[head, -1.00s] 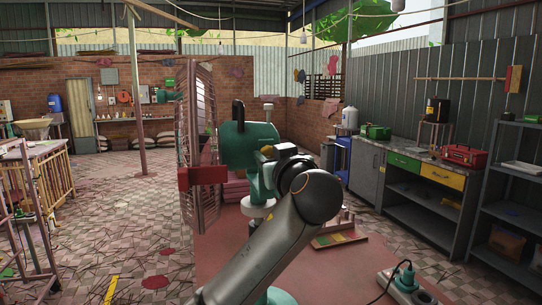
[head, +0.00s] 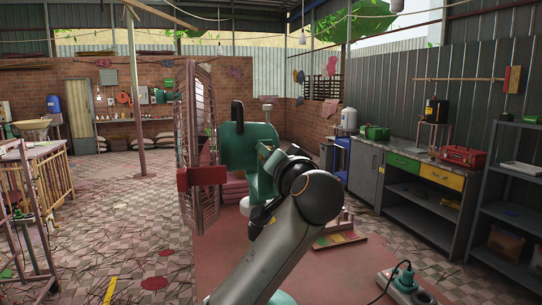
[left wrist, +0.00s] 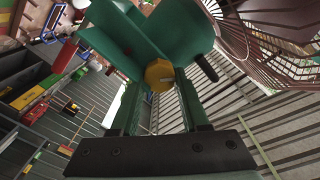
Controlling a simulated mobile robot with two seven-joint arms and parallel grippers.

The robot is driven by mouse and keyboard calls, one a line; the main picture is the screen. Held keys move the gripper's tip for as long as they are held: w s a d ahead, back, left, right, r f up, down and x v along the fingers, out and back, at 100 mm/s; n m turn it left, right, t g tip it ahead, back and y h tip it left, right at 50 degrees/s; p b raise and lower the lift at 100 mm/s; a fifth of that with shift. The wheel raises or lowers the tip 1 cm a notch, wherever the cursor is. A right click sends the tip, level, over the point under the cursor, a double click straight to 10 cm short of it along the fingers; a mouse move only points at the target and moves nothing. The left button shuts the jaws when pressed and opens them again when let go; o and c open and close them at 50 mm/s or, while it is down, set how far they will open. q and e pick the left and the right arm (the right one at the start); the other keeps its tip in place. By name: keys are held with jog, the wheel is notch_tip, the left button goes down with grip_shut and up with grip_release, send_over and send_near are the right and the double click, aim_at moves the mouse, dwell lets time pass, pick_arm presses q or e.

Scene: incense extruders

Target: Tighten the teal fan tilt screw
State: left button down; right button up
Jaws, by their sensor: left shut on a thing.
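The teal fan stands on the reddish table in the head view, with its motor housing (head: 236,146) facing me sideways and its wire cage (head: 208,120) to the left. In the left wrist view, the yellow tilt screw (left wrist: 160,70) sits on the teal housing (left wrist: 190,32) between the fingertips. My left gripper (left wrist: 157,82) is shut on this yellow screw. In the head view the gripper (head: 264,158) is at the right side of the housing, and my wrist and fingers hide the screw. My right gripper is not in view.
On the reddish table (head: 225,262), a wooden rack with coloured strips (head: 340,238) and a power strip with a teal plug (head: 405,280) lie to the right. A workbench (head: 425,170) and shelves stand further right.

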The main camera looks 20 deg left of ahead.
pick_arm(q)
jog(key=m, duration=0.9)
jog(key=shift+f, duration=0.2)
jog(key=shift+m, duration=0.4)
jog(key=shift+c, duration=2)
grip_release()
jog(key=shift+d, duration=0.1)
jog(key=b+v, duration=0.3)
jog(key=v, duration=0.9)
jog(key=shift+s, duration=0.25)
jog(key=shift+d, duration=0.1)
